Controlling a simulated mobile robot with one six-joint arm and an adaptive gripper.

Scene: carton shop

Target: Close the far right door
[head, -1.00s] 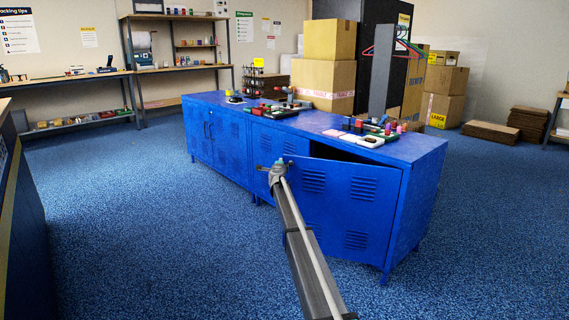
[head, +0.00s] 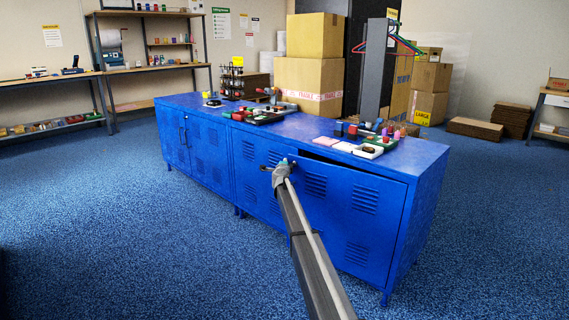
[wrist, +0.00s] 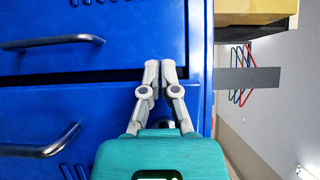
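The far right door (head: 352,202) of the blue cabinet row stands slightly ajar, hinged at its right side, with a dark gap along its top edge. My gripper (head: 281,165) is at this door's upper free edge, near the middle of the right cabinet. In the wrist view, which is turned sideways, my gripper (wrist: 160,72) has its fingertips close together with nothing seen between them. They lie by the dark gap between the neighbouring door (wrist: 100,25) and the far right door (wrist: 85,112). The far right door's bar handle (wrist: 45,147) is clear of the fingers. Contact is hard to judge.
The cabinet top (head: 290,128) carries trays and small items, including a green tray (head: 385,142). Stacked cartons (head: 310,75) and a grey post (head: 376,70) with hangers stand behind. Shelves (head: 150,70) line the back wall. The blue carpet in front is free.

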